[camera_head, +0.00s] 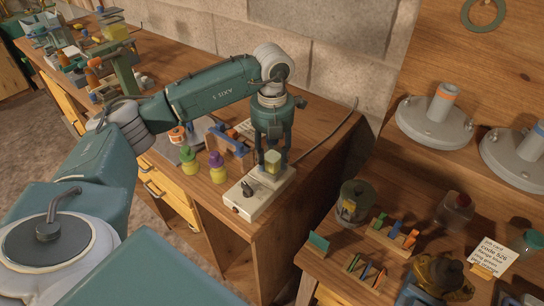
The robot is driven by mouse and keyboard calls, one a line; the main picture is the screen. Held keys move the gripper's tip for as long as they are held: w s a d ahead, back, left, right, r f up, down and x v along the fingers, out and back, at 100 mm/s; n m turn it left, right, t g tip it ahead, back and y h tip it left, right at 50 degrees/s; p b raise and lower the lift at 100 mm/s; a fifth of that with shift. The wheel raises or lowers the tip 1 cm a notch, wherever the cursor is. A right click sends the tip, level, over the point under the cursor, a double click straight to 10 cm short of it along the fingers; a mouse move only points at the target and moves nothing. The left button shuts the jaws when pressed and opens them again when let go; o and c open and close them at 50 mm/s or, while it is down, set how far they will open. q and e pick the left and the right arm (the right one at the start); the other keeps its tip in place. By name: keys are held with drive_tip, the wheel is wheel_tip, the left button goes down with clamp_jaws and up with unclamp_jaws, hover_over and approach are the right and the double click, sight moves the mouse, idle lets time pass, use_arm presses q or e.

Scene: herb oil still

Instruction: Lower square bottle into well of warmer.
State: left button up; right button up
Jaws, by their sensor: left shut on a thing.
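My left gripper (272,153) points straight down over the near right corner of the wooden bench. It is shut on the square bottle (272,160), a small block-like bottle with a pale yellow-green face. The bottle looks upright between the fingers. The warmer (247,205) is a cream box with a dark knob on its near left part. The bottle is over the far right part of the warmer. The well is hidden behind the bottle and fingers, and I cannot tell whether the bottle is inside it or just above. My right gripper is not in view.
Left of the warmer stand a purple-and-yellow bottle (217,167) and a green-topped bottle (189,160). A blue rack (226,138) is behind them. A lower right table holds a lantern-like jar (353,202), coloured racks and a card (494,256). A gap separates the two tables.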

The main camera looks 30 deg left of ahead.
use_arm(q)
drive_tip(key=shift+f, duration=0.1)
idle(0.4)
drive_tip(key=o, duration=1.4)
drive_tip(key=shift+c, duration=0.2)
drive_tip(key=shift+c, duration=0.5)
drive_tip(key=shift+r+p, duration=2.35)
drive_tip(key=shift+r, duration=1.2)
drive_tip(key=shift+s+f, duration=0.1)
